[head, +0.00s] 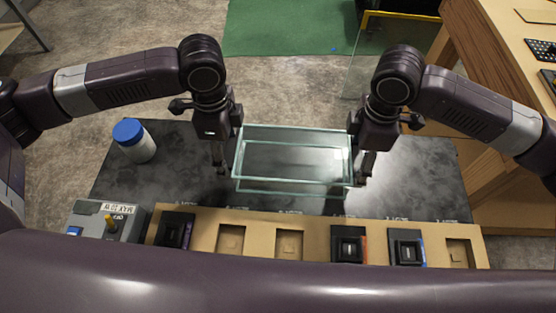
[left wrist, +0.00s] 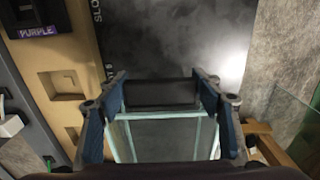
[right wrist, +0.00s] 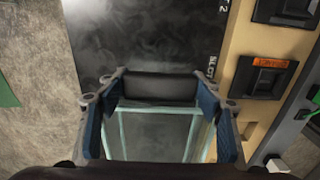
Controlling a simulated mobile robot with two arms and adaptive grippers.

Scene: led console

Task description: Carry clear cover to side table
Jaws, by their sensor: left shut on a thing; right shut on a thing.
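The clear cover (head: 293,183) is a see-through box with pale green edges. In the head view it is over the middle of the dark tabletop, roughly level; whether it touches the top I cannot tell. My left gripper (head: 222,165) is shut on its left end, and my right gripper (head: 364,168) is shut on its right end. The cover also shows between the fingers in the left wrist view (left wrist: 165,138) and the right wrist view (right wrist: 160,136). Which surface is the side table I cannot tell.
A tan slotted panel (head: 260,239) with several dark modules runs along the near edge. A white jar with a blue lid (head: 134,140) and a grey switch box (head: 100,222) stand at left. A wooden desk (head: 495,60) is at right. Open floor (head: 285,100) lies behind.

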